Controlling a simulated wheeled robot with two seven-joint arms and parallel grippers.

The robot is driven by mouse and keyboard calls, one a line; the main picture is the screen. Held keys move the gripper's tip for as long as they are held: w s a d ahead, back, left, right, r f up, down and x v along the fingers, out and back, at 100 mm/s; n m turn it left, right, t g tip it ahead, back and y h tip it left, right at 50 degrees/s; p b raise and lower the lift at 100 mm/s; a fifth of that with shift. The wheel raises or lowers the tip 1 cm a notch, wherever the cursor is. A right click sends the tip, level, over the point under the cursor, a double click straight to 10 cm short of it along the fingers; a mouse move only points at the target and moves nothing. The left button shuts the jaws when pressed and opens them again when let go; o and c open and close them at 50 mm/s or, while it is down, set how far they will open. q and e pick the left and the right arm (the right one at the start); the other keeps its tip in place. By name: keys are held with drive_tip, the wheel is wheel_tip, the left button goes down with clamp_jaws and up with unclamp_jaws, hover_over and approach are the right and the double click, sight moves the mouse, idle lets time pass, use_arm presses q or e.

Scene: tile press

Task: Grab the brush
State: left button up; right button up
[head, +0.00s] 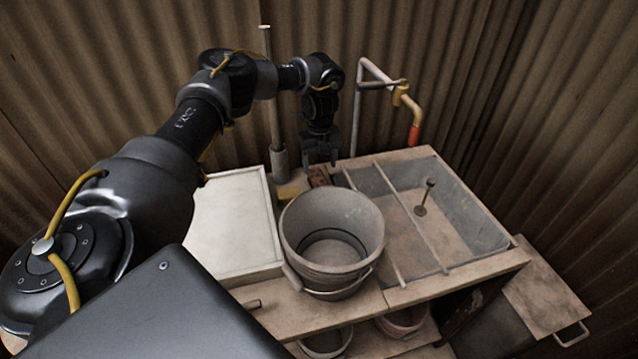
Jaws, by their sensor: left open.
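My left gripper (320,160) points down behind the grey bucket, with its fingers apart and nothing seen between them. Just below it, a small reddish-brown object (318,177), which looks like the brush, lies on the bench between the bucket and the back wall. The bucket rim and the fingers hide part of it, so its full shape cannot be told. The fingertips appear just above it; I cannot tell if they touch it. My right gripper is not in view.
The empty-looking bucket (333,220) stands in front. A white tray (235,225) is at left. A sink (455,215) with crossing bars and a tap (402,95) is at right.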

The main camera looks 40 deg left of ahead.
sight(319, 178)
use_arm(q)
drive_tip(key=shift+s+f+p, duration=0.2)
drive_tip(key=shift+f+p, duration=0.3)
drive_tip(key=shift+f, duration=2.1)
drive_tip(key=c, duration=1.1)
drive_tip(key=shift+r, duration=0.1)
wheel_tip(319, 178, up, 10)
drive_tip(key=b, duration=0.1)
